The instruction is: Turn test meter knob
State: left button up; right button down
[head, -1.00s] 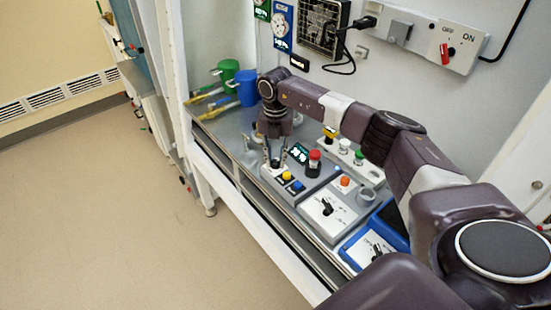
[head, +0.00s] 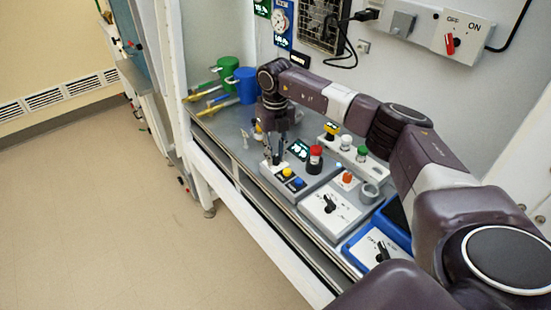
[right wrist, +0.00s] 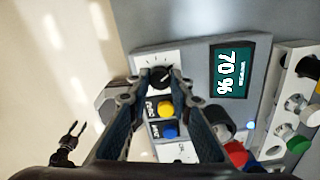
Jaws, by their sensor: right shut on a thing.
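The test meter is a grey box (head: 305,183) on the bench, with a lit display (head: 297,149) and yellow and blue buttons. Its black knob (right wrist: 161,75) shows on a white dial plate in the right wrist view. My right gripper (head: 274,158) points down at the meter's far left end; in the right wrist view (right wrist: 161,77) its fingertips are closed on the sides of the knob. The display also shows in the right wrist view (right wrist: 240,72) and appears to read 70 %. In the head view the fingers hide the knob.
A white panel with a black knob (head: 327,204) and a blue-framed device (head: 376,252) stand nearer on the bench. A red-capped post (head: 315,158) stands close to the display. Green (head: 226,70) and blue (head: 243,84) mugs stand at the back left.

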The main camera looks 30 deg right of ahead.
aim_at(275, 158)
jog(key=n+b, duration=0.2)
jog(key=n, duration=0.3)
jog(key=shift+n, duration=0.3)
jog(key=n+b, duration=0.1)
jog(key=n, duration=0.4)
jog(key=shift+r+n, duration=0.1)
jog(key=shift+n, duration=0.2)
jog(key=c, duration=1.7)
grip_release()
jog(key=shift+c, duration=0.2)
notch_tip(275, 158, up, 12)
